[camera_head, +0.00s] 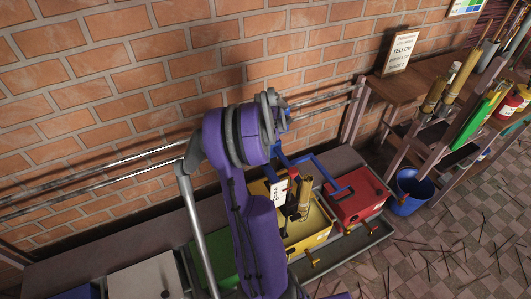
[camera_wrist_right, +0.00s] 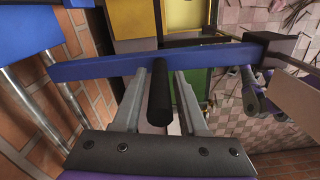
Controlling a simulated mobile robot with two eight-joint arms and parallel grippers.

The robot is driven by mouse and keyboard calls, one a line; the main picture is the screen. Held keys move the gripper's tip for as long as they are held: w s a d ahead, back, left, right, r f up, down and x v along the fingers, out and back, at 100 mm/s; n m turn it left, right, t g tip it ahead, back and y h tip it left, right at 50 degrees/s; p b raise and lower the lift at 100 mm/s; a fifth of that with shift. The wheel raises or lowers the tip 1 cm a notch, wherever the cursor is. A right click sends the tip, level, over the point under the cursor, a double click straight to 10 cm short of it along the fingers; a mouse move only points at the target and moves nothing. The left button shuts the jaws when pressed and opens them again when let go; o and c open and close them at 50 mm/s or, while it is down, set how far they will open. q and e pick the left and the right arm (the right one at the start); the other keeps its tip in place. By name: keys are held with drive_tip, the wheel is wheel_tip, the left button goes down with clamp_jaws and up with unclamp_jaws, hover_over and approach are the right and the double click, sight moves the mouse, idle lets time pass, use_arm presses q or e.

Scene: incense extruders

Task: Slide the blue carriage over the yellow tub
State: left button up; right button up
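The blue carriage (camera_head: 338,187) shows in the head view as blue bars beside my purple arm, near the yellow tub's back and right side. The yellow tub (camera_head: 318,240) stands below, partly hidden by that arm, with a brass extruder (camera_head: 305,198) above it. In the right wrist view, a long blue bar (camera_wrist_right: 90,68) crosses the picture with a black handle (camera_wrist_right: 160,95) on it. My right gripper (camera_wrist_right: 160,72) has its fingers apart on both sides of the handle; contact is not clear. My left gripper is not in view.
A red box (camera_head: 358,197) stands right of the yellow tub; a green tub (camera_head: 215,262) and a white one (camera_head: 145,278) stand left. Metal rails (camera_head: 100,170) run along the brick wall. A sign (camera_head: 400,52) reading "YELLOW" stands on the wooden bench at right, near a blue bucket (camera_head: 411,192).

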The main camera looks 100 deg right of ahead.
drive_tip(key=shift+o, duration=0.8)
wheel_tip(320, 180, up, 11)
drive_tip(key=shift+f+p, duration=0.1)
drive_tip(key=shift+p, duration=0.6)
drive_tip(key=shift+w, duration=0.1)
drive_tip(key=w+a+r+p, duration=0.1)
drive_tip(key=w+a, duration=0.2)
drive_tip(key=w, duration=0.6)
drive_tip(key=w+a+r+p, duration=0.1)
drive_tip(key=w+a, duration=0.1)
drive_tip(key=w, duration=0.7)
drive_tip(key=w+a+r+h+p, duration=0.2)
drive_tip(key=w+a, duration=1.1)
drive_tip(key=w, duration=0.3)
drive_tip(key=w+a+r+t+y+p, duration=0.1)
drive_tip(key=w+a+t+p, duration=0.1)
drive_tip(key=a, duration=1.5)
drive_tip(key=w+a+r+m+t+y+p, duration=0.1)
drive_tip(key=w+a+r+t+p, duration=0.1)
drive_tip(key=a, duration=1.4)
drive_tip(key=shift+w+a+t+p, duration=0.4)
drive_tip(key=shift+w+t, duration=0.3)
drive_tip(key=shift+w, duration=0.25)
